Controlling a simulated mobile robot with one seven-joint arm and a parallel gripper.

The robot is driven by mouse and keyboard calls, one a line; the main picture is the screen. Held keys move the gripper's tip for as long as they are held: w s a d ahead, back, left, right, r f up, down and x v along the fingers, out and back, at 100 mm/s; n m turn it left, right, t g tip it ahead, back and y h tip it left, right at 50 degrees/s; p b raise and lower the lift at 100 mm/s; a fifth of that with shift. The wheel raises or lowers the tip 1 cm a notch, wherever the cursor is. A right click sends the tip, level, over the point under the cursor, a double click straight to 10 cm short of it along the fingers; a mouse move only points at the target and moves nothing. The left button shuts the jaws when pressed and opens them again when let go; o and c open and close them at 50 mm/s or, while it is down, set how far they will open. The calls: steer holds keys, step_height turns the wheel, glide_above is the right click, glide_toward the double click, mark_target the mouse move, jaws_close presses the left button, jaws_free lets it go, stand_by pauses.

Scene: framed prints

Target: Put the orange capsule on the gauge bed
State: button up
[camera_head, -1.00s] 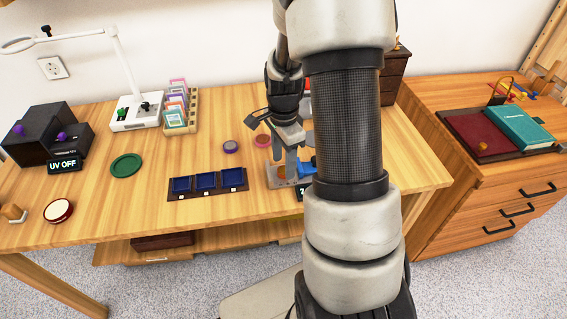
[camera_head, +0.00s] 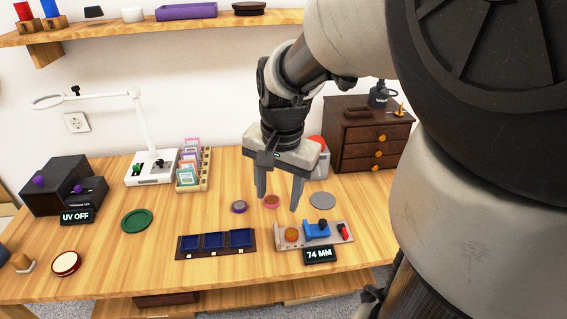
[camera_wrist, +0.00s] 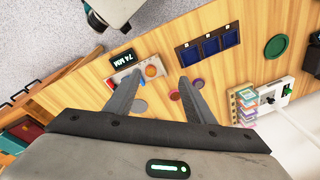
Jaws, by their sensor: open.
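The orange capsule (camera_head: 291,234) looks round and rests at the left end of the grey gauge bed (camera_head: 340,236), beside a blue block (camera_head: 316,230). The gauge's display (camera_head: 319,254) reads 74 MM. My gripper (camera_head: 278,203) is open and empty, fingers pointing down, raised above the table and apart from the capsule. In the wrist view the capsule (camera_wrist: 151,71) shows on the bed (camera_wrist: 122,77), between and beyond the open fingers (camera_wrist: 159,77).
A tray with three blue compartments (camera_head: 178,245) lies left of the gauge. Purple (camera_head: 239,207), pink (camera_head: 272,201) and grey (camera_head: 322,200) discs lie behind. A card rack (camera_head: 190,168), lamp base (camera_head: 151,168) and brown drawer cabinet (camera_head: 365,140) stand farther back.

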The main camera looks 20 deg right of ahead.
steer(key=s+a+r+n+t, duration=0.3)
steer(key=s+a+r+n, duration=0.2)
steer(key=s+r+n, duration=0.2)
steer(key=s+n, duration=0.2)
steer(key=shift+s+a+n+t, duration=0.3)
steer(key=shift+s+a+n, duration=0.05)
steer(key=shift+s+n, duration=0.05)
stand_by(0.5)
